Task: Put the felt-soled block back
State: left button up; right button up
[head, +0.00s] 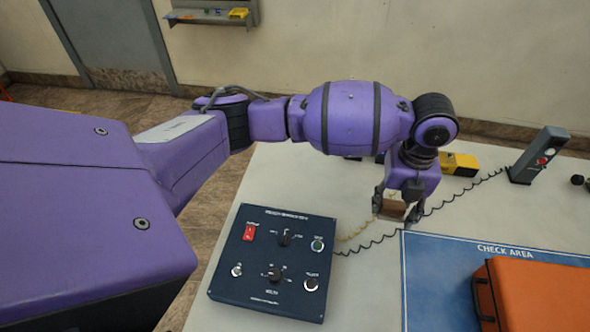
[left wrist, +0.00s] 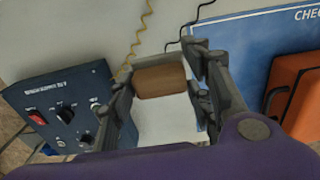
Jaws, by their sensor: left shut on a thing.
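My left gripper (head: 397,212) is shut on the block (head: 393,204), a small tan-brown piece partly hidden by the fingers. In the left wrist view the block (left wrist: 160,80) sits between the two dark fingers, with its brown face showing. A pale area shows just below it between the fingers; I cannot tell whether it is part of the block or the surface beyond. The gripper is over the white table, between the dark blue control panel (head: 272,262) and the blue check area mat (head: 425,285). My right gripper is not in view.
An orange case (head: 535,295) sits on the mat. A dark upright device (head: 540,155) stands at the back right, with a coiled black cord (head: 470,189) stretching past the gripper towards the panel. A yellow-and-black object (head: 460,163) lies behind my gripper. A yellowish cord (left wrist: 139,40) also leaves the panel.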

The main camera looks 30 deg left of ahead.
pick_arm(q)
jog(key=w+a+f, duration=0.2)
jog(key=w+a, duration=0.1)
send_over(367, 208)
notch_tip(367, 208, down, 6)
jog(key=shift+s+r, duration=0.1)
jog(key=shift+r, duration=0.05)
jog(key=shift+f+b, duration=0.3)
jog(key=shift+f, duration=1.25)
jog(key=shift+f, duration=0.15)
jog(key=o, duration=1.1)
